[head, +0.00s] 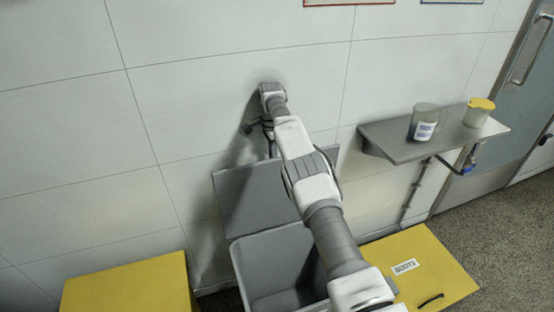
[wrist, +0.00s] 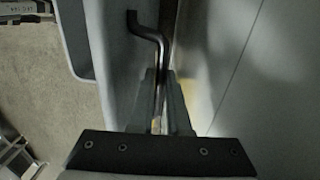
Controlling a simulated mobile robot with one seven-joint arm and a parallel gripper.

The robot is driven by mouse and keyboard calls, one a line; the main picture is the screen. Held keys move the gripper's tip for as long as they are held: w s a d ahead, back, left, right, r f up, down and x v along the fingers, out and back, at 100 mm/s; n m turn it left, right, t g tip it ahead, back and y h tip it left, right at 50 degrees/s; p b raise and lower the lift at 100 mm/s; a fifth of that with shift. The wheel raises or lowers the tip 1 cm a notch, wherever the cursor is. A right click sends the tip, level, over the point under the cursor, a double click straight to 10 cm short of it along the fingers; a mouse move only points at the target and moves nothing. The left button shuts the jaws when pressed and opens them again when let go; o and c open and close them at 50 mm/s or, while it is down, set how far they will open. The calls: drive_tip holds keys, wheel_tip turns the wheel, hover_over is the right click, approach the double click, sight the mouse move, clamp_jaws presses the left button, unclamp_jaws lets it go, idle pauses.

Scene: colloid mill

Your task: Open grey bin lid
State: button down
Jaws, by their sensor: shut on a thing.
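The grey bin (head: 243,262) stands against the wall with its lid (head: 245,200) swung up, nearly upright and leaning toward the wall. The bin's opening shows in front of it. My gripper (head: 270,145) is at the lid's top edge, close to the wall. In the wrist view my gripper (wrist: 164,88) is shut on the lid's dark bent handle (wrist: 148,31). The grey lid (wrist: 118,75) is beside the fingers on the left. My arm hides the bin's right side in the head view.
The tiled wall (head: 190,80) is right behind the lid. Yellow boxes stand on the left (head: 130,285) and right (head: 430,265) of the bin. A metal shelf (head: 390,148) at right holds a jug (head: 424,120) and a yellow-lidded tub (head: 479,113).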

drive_tip(key=shift+f, duration=0.2)
drive_tip(key=c, duration=0.9)
unclamp_jaws()
drive_tip(key=shift+r, duration=0.1)
wheel_tip(320, 180, up, 5)
drive_tip(key=p, duration=0.4)
drive_tip(key=f+b, duration=0.1)
drive_tip(key=b, duration=0.1)
drive_tip(key=shift+d+f+b, duration=0.15)
drive_tip(key=shift+d+b, duration=0.05)
drive_tip(key=shift+b, duration=0.2)
drive_tip(key=s+d+r+b, duration=0.1)
drive_tip(key=d+r, duration=0.1)
drive_tip(key=d, duration=0.1)
drive_tip(key=s+d+r+b, duration=0.1)
drive_tip(key=d+r+b, duration=0.1)
drive_tip(key=d+r, duration=0.1)
drive_tip(key=s+d+r+b, duration=0.2)
drive_tip(key=d, duration=0.2)
drive_tip(key=shift+d+r, duration=0.15)
drive_tip(key=shift+d, duration=0.15)
